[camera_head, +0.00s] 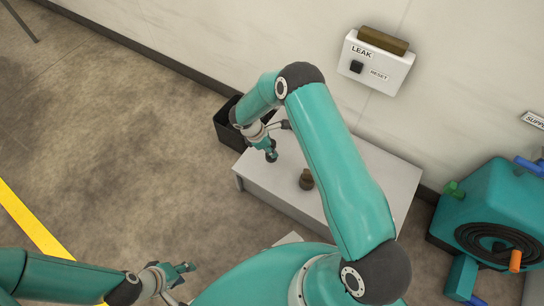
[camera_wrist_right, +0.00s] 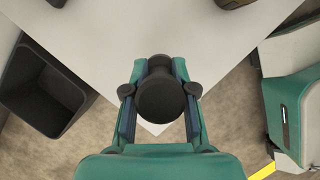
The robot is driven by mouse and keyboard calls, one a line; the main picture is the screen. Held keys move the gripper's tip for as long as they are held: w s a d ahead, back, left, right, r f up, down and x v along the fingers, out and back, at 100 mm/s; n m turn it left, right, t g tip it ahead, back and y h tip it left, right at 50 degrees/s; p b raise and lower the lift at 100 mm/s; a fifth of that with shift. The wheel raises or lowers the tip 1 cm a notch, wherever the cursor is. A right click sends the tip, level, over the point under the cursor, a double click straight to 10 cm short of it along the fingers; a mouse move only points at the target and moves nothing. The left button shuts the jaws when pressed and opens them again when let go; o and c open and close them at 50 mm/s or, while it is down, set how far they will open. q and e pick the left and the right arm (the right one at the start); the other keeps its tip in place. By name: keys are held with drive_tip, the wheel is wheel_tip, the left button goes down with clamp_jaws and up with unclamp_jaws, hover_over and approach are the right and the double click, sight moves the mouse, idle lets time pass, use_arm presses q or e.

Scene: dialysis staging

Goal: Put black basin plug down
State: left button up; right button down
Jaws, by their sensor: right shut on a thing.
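The black basin plug (camera_wrist_right: 161,98) is a dark round piece between the fingers of my right gripper (camera_wrist_right: 160,92) in the wrist view. That gripper is shut on it. In the head view my right gripper (camera_head: 271,150) points down over the left end of the light grey table (camera_head: 345,205), near its edge. The plug is small and mostly hidden by the fingers there. I cannot tell whether it touches the tabletop. My left gripper (camera_head: 184,273) is at the bottom left over the floor, away from the table, with its fingers apart and nothing visible between them.
A brown, dark knob-like object (camera_head: 306,180) stands on the table, right of my right gripper. A black open bin (camera_head: 229,128) is on the floor behind the table's left end. A white leak box (camera_head: 376,62) hangs on the wall. A teal machine (camera_head: 500,205) stands at right.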

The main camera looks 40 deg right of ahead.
drive_tip(key=shift+f+b, duration=0.6)
drive_tip(key=shift+f, duration=1.75)
drive_tip(key=c, duration=0.9)
unclamp_jaws()
drive_tip(key=shift+c, duration=0.2)
